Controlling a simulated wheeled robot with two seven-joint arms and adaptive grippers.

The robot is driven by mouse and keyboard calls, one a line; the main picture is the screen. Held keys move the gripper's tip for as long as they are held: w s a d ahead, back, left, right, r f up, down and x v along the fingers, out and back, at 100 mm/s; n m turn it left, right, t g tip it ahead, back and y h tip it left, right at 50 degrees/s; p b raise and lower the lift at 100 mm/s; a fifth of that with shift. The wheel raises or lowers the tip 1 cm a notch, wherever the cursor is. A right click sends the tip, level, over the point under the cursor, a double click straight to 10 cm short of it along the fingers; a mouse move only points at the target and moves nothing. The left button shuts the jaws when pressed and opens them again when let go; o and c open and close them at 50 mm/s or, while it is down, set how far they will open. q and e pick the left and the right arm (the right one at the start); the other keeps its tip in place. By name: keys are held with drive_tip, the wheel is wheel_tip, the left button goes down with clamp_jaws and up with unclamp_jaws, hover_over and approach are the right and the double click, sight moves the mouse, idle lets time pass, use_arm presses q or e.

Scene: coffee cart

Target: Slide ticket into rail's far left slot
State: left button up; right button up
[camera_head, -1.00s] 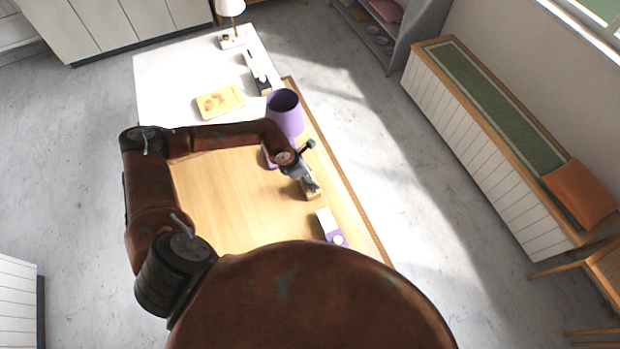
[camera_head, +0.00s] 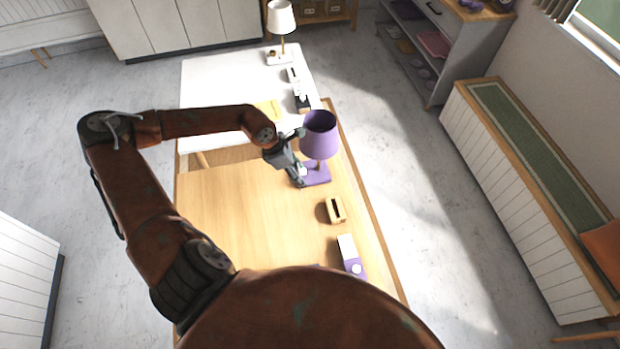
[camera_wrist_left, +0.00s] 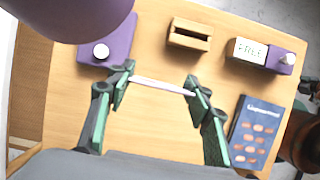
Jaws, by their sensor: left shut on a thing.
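My left gripper (camera_head: 298,178) is beside the purple lamp base, above the wooden table. In the left wrist view its fingers (camera_wrist_left: 162,88) are shut on a thin white strip, the ticket (camera_wrist_left: 160,86), seen nearly edge-on and spanning between the fingertips. A small wooden block (camera_head: 335,210) with a dark slot stands on the table, apart from the gripper; it also shows in the left wrist view (camera_wrist_left: 189,34). I cannot tell whether it belongs to the rail; no several-slot rail is clearly visible. My right gripper is out of view.
A purple lamp (camera_head: 319,135) stands close to the gripper. A white and purple block (camera_head: 350,255) reads FREE in the left wrist view (camera_wrist_left: 249,51). A blue card (camera_wrist_left: 256,133) lies nearby. The table's left part (camera_head: 225,205) is clear. A white table (camera_head: 215,85) stands beyond.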

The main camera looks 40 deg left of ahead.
use_arm(q)
drive_tip(key=shift+a+r+p, duration=0.15)
drive_tip(key=shift+r+p, duration=1.2)
drive_tip(key=shift+r, duration=1.2)
